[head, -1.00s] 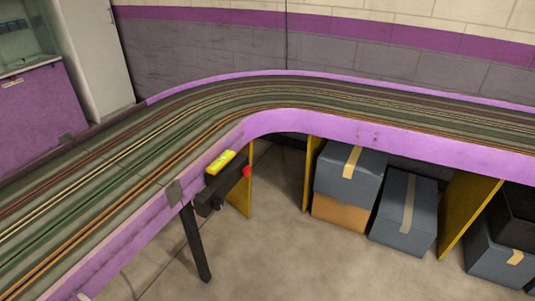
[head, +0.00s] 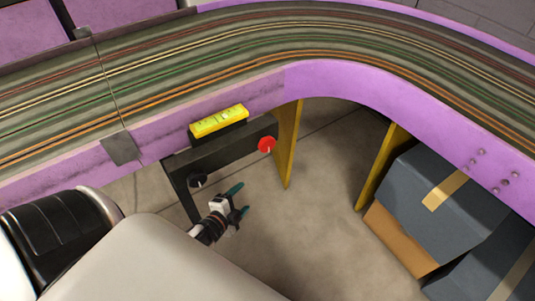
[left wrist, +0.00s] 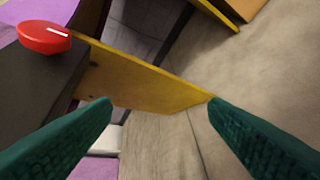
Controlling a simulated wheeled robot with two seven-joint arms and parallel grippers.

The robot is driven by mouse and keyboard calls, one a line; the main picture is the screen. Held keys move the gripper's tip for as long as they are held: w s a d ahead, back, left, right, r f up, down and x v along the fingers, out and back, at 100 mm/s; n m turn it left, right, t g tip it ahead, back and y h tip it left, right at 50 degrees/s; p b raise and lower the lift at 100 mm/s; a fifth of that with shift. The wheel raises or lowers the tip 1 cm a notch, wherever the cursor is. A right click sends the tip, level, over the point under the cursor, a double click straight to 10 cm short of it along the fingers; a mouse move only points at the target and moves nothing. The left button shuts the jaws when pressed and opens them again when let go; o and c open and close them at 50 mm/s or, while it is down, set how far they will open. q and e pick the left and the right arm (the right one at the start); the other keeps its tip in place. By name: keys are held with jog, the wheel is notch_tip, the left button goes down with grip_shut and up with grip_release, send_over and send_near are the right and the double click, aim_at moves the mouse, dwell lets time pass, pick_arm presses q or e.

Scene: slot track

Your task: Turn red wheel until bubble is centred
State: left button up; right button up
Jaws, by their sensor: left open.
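The red wheel (head: 267,144) is a round knob with a white mark, on the right end of a dark panel (head: 225,148) under the track edge. In the left wrist view the red wheel (left wrist: 45,37) is at the upper left, outside the fingers. A yellow spirit level (head: 218,121) sits above the panel; its vial is too small to read the bubble's place. My left gripper (head: 240,198) is open and empty, below and left of the red wheel, apart from it. Its green fingers (left wrist: 160,115) spread wide in the wrist view. My right gripper is not in view.
A yellow support board (head: 287,143) stands just right of the red wheel. Blue-grey boxes (head: 405,190) are at the right. Open floor (head: 310,230) lies between.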

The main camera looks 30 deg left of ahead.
pick_arm(q)
notch_tip(320, 180, up, 4)
jog(key=w+f+m+t+b, duration=0.1)
jog(key=w+m+t+b, duration=0.1)
jog(key=m+t+h+b, duration=0.1)
jog(key=m+t+b, duration=0.1)
jog(key=m, duration=0.1)
send_near(263, 150)
jog(key=w, duration=1.1)
jog(key=shift+w+r, duration=0.1)
jog(key=shift+r, duration=0.1)
jog(key=shift+w, duration=0.5)
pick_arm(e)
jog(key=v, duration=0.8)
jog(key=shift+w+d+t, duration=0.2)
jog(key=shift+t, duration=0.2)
pick_arm(q)
jog(key=c, duration=0.9)
jog(key=shift+c, duration=0.2)
jog(key=shift+b, duration=0.35)
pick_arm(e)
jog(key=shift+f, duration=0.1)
